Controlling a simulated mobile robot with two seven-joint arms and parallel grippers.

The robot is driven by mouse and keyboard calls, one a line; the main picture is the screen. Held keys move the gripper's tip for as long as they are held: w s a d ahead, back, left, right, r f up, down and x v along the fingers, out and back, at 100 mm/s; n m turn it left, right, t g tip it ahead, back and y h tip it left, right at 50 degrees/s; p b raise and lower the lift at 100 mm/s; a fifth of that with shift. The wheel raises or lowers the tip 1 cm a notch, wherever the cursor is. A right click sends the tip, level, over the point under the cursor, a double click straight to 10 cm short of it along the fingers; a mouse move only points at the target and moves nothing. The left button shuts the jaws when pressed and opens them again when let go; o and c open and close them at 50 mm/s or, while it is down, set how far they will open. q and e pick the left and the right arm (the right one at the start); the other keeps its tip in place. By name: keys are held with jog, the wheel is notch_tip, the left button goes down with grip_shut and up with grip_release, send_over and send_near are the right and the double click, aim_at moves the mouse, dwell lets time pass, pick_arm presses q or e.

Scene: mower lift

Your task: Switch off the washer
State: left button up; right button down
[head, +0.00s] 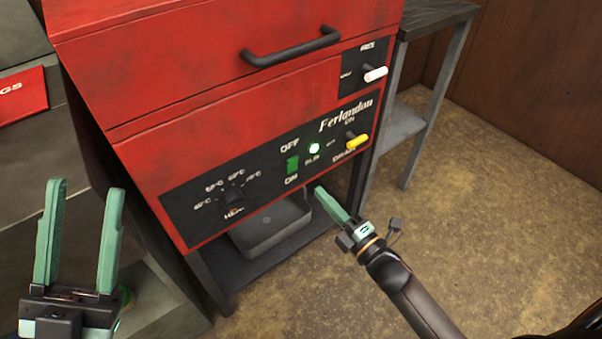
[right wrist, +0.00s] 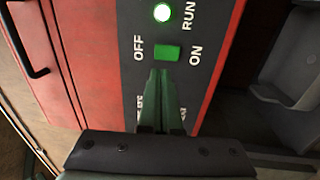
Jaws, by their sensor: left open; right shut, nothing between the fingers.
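The washer (head: 185,115) is a red cabinet with a black control panel marked Ferlandon. Its green OFF/ON rocker switch (head: 292,164) sits between the OFF label above and the ON label below. The RUN light (head: 314,148) glows green; it also shows in the right wrist view (right wrist: 162,13). My right gripper (head: 319,190) is shut and empty, just in front of the panel's lower edge. In the right wrist view its fingertips (right wrist: 160,72) point at the switch (right wrist: 167,52); I cannot tell whether they touch it. My left gripper (head: 88,186) is open and empty at the lower left.
A black handle (head: 290,47), a heat knob (head: 233,198), a yellow drain lever (head: 357,141) and a white lever (head: 375,74) stick out from the washer. A grey tray (head: 268,233) sits on the shelf below. A metal side table (head: 405,122) stands at right. The floor at right is clear.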

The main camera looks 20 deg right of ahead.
aim_at(293, 163)
jog(key=b+x, duration=0.1)
jog(key=x, duration=0.7)
jog(key=shift+w+a+b, duration=0.1)
jog(key=shift+w+b, duration=0.15)
jog(key=shift+b, duration=0.05)
pick_arm(q)
jog(key=shift+d+f, duration=0.1)
jog(key=shift+f, duration=0.85)
